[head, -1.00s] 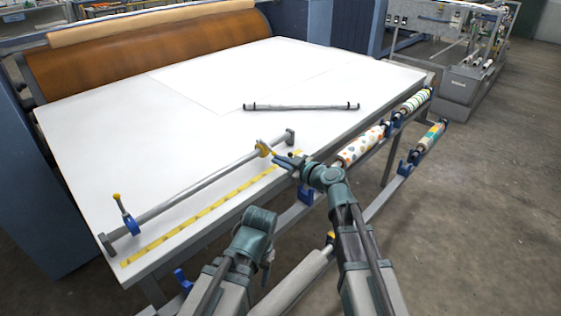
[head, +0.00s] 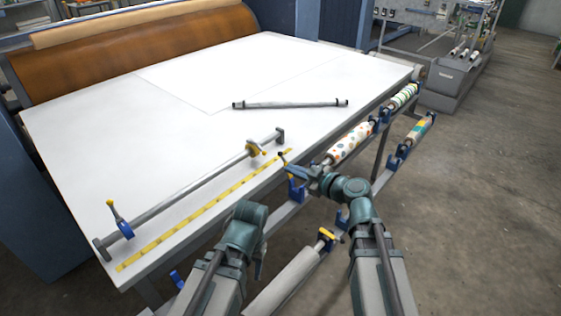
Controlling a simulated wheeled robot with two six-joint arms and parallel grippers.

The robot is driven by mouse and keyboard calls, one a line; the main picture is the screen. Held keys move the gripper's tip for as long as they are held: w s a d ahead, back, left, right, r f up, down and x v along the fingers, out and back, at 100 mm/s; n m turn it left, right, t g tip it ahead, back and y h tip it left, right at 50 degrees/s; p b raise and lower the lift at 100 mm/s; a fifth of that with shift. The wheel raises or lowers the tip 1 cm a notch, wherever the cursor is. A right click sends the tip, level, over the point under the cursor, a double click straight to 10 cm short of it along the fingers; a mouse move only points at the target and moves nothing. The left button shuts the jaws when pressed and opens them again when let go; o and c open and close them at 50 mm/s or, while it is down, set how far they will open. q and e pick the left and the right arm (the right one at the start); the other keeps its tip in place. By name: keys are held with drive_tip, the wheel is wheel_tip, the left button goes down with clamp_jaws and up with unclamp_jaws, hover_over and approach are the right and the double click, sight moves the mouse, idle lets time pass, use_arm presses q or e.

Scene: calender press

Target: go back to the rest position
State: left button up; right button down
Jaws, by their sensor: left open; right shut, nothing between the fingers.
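My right gripper (head: 286,160) is shut and empty. It is over the front edge of the white table (head: 90,130), just right of the yellow clamp (head: 253,148) on the grey rail, and apart from it. My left gripper (head: 259,268) is low in front of the table edge, mostly hidden behind its own wrist. It appears to hold nothing.
The grey rail (head: 180,194) lies along a yellow measuring strip (head: 190,215). Patterned rolls (head: 350,143) and a pale roll (head: 290,282) sit on the front rack. The floor at right is clear.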

drive_tip(key=v, duration=0.3)
drive_tip(key=shift+s+d+r+p, duration=0.1)
drive_tip(key=shift+s+d+p, duration=0.05)
drive_tip(key=shift+s+p, duration=0.15)
drive_tip(key=shift+w, duration=0.1)
drive_tip(key=s+a+f+m+g+h, duration=0.2)
drive_tip(key=s+a+f+g+h, duration=0.1)
drive_tip(key=s+a+f+g, duration=0.75)
drive_tip(key=s+d+f+m+g+h, duration=0.1)
drive_tip(key=s+d+f+m+h, duration=0.4)
drive_tip(key=s+h, duration=0.3)
drive_tip(key=shift+d+f+m, duration=0.25)
drive_tip(key=shift+d+m, duration=0.5)
drive_tip(key=shift+m, duration=0.05)
drive_tip(key=shift+s+g, duration=0.1)
drive_tip(key=shift+g, duration=0.15)
